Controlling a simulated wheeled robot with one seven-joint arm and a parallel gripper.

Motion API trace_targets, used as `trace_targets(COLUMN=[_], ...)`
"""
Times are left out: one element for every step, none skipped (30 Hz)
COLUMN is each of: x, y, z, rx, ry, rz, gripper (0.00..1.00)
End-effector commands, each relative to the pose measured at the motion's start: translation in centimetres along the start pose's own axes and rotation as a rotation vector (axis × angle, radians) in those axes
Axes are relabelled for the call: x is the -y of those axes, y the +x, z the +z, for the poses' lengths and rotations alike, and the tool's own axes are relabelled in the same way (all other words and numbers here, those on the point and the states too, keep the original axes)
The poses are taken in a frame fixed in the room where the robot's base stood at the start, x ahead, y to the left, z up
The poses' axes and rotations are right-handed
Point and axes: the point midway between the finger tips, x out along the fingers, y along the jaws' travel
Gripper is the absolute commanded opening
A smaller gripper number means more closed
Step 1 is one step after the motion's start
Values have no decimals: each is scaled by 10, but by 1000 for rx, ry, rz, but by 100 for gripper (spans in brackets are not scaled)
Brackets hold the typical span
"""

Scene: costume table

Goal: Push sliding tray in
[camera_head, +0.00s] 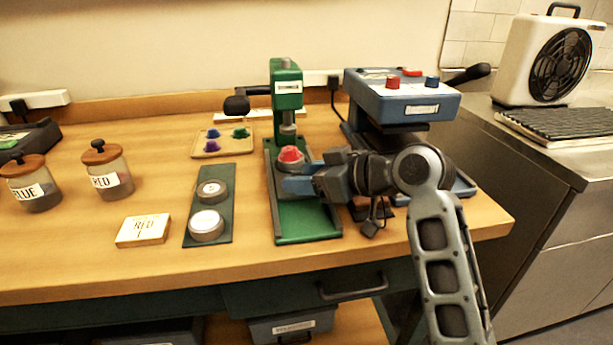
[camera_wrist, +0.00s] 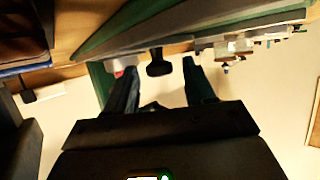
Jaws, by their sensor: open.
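A green press (camera_head: 287,90) stands on the wooden table with its long green base (camera_head: 308,222) reaching toward the front edge. A round grey holder with a red piece (camera_head: 291,155) on top sits on that base, in front of the press column. I cannot tell for certain which part is the sliding tray. My gripper (camera_head: 298,184) is beside the holder, at its front right, low over the base. In the wrist view its two fingers (camera_wrist: 160,80) are apart with nothing held between them. The press's dark lever knob (camera_wrist: 158,66) shows beyond them. Contact with the holder is unclear.
A blue machine (camera_head: 403,100) stands right of the press, behind my arm.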

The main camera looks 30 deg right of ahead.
Motion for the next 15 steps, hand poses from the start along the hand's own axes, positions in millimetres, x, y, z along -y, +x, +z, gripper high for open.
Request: trace_targets(x=[0, 0, 0, 0, 0, -1, -1, -1, -1, -1, -1, -1, -1, -1, -1], y=[0, -1, -2, -4, -6, -11, -15, -20, -26, -31, -37, -43, -48, -53, -59], z=[0, 0, 0, 0, 0, -1, 0, 0, 0, 0, 0, 0, 0, 0, 0], rx=[0, 0, -1, -1, -2, -2, -1, -1, -2, -1, -1, -1, -1, -1, -1], ry=[0, 0, 0, 0, 0, 0, 0, 0, 0, 0, 0, 0, 0, 0, 0], rz=[0, 0, 0, 1, 2, 3, 3, 4, 4, 3, 3, 3, 3, 4, 3], gripper=[54, 54, 54, 54, 54, 54, 54, 54, 54, 54, 54, 54, 54, 54, 54])
